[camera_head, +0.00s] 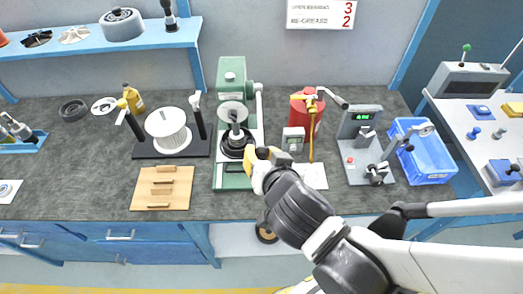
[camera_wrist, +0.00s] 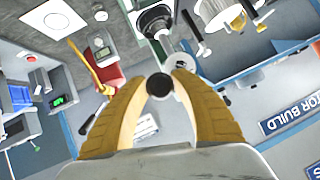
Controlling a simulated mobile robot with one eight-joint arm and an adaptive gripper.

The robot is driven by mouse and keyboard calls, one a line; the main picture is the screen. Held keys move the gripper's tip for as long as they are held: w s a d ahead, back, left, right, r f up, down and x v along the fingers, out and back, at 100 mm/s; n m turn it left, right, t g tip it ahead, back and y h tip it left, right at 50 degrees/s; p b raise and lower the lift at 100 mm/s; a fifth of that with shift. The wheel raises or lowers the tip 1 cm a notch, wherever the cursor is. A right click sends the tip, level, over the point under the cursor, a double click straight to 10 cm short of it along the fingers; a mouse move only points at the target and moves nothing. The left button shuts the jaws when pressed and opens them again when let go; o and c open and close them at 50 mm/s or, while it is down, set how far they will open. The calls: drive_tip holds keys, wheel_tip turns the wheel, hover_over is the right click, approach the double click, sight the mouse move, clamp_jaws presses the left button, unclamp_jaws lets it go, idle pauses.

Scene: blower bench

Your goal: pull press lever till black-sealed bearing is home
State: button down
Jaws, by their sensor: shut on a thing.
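The green arbor press (camera_head: 231,72) stands upright at the middle of the bench. Its ram is over a black round part (camera_head: 236,144) on the press base. The lever's dark round knob (camera_wrist: 159,86) sits between my fingertips in the wrist view. My gripper (camera_head: 260,158) has yellow fingers and is shut on this knob, just to the right of the press base and low over the bench. It also shows in the wrist view (camera_wrist: 160,84). The black-sealed bearing cannot be told apart from the dark parts under the ram, so its seating cannot be seen.
A red container (camera_head: 308,112) and a small grey box (camera_head: 293,138) stand right of the press. A stand with a white spool (camera_head: 168,129) and a wooden board (camera_head: 162,187) are to the left. A gauge station (camera_head: 361,140) and blue crate (camera_head: 424,160) stand farther right.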

drive_tip(key=shift+s+f, duration=0.1)
drive_tip(key=shift+f, duration=0.35)
drive_tip(key=c, duration=1)
unclamp_jaws()
drive_tip(key=shift+s+r, duration=0.1)
drive_tip(key=shift+r, duration=0.05)
drive_tip(key=v, duration=0.7)
drive_tip(key=shift+s+d, duration=0.1)
drive_tip(key=shift+s, duration=0.05)
